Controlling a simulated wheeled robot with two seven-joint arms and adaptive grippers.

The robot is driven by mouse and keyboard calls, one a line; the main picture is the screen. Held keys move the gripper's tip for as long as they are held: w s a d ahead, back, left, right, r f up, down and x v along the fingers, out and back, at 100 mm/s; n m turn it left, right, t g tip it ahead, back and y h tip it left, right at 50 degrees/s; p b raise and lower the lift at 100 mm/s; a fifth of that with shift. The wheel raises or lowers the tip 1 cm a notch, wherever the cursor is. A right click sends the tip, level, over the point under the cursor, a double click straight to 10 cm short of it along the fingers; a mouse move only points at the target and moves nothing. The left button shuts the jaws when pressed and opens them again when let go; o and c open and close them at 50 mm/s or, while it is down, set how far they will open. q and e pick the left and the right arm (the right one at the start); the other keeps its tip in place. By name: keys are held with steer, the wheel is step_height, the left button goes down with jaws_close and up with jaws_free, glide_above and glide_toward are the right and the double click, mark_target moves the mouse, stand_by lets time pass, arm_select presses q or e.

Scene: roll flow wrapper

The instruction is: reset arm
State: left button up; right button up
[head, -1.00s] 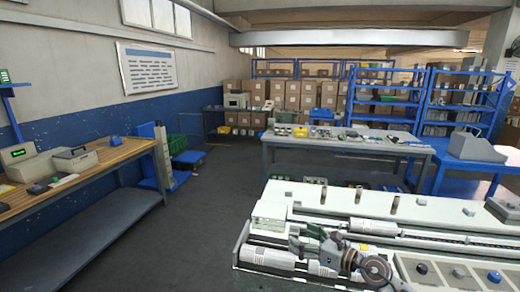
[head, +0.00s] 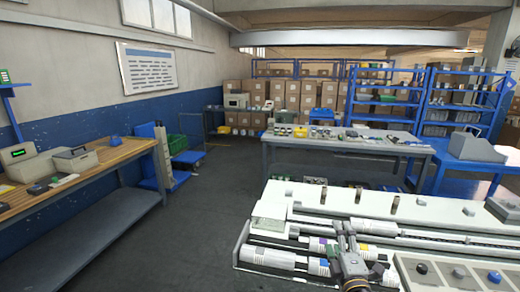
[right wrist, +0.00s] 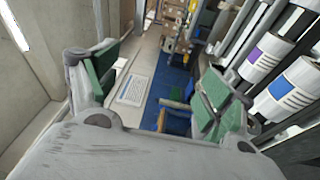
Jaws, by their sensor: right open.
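My right gripper (head: 345,230) is low in the head view, over the white machine (head: 340,203), with its fingers pointing away from me. In the right wrist view its two green-padded fingers (right wrist: 160,90) stand wide apart with nothing between them. White rolls with a purple label (head: 315,243) and a blue label (head: 318,266) lie in the machine, left of the gripper. They also show at the right of the wrist view, purple (right wrist: 264,56) and blue (right wrist: 296,88), outside the fingers. My left gripper is not in view.
A tray with buttons (head: 455,272) is at the machine's front right. A wooden workbench (head: 100,165) stands at the left, and a grey table (head: 350,147) with small parts stands behind the machine. Blue shelves (head: 385,100) are farther back. The floor (head: 205,215) between is clear.

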steer(key=s+d+f+m+g+h, duration=0.3)
steer(key=s+d+f+m+g, duration=0.15)
steer(key=f+m, duration=0.25)
steer(key=s+a+f+m+g+y, duration=0.2)
steer(key=s+a+f+m+g, duration=0.15)
steer(key=s+f+g, duration=0.55)
steer(key=s+a+f+m+g+y, duration=0.2)
steer(key=s+f+m, duration=0.35)
steer(key=s, duration=0.75)
step_height(320, 180, down, 32)
steer(key=s+n+g, duration=0.1)
steer(key=s, duration=0.1)
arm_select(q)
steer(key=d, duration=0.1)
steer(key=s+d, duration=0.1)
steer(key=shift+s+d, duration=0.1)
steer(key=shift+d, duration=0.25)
arm_select(e)
steer(key=s+d+f, duration=0.2)
steer(key=s+f, duration=0.8)
steer(key=s, duration=0.1)
steer(key=s+d+f+g, duration=0.1)
steer(key=s+d+f, duration=0.1)
steer(key=s+f, duration=0.8)
steer(key=shift+s+h, duration=0.3)
steer(key=shift+s, duration=0.5)
